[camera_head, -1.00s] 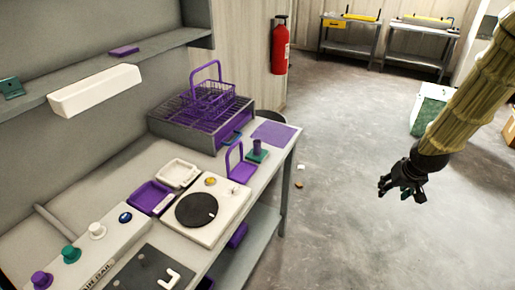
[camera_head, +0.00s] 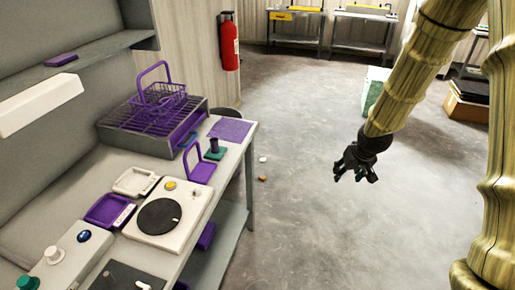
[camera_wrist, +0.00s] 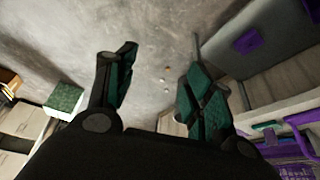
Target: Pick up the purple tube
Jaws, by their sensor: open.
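A small dark purple tube (camera_head: 214,145) stands upright on a green base (camera_head: 215,154) on the workbench (camera_head: 226,166), near the bench's right edge. In the head view my gripper (camera_head: 354,174) hangs over open floor, well to the right of the bench and apart from the tube. It is empty. The wrist view shows its two green-padded fingers spread apart, with bare floor between them (camera_wrist: 160,75). I cannot make out the tube in the wrist view.
A white hotplate-like unit (camera_head: 190,193) is nearer. A fire extinguisher (camera_head: 229,42) hangs behind. The floor right of the bench is mostly clear.

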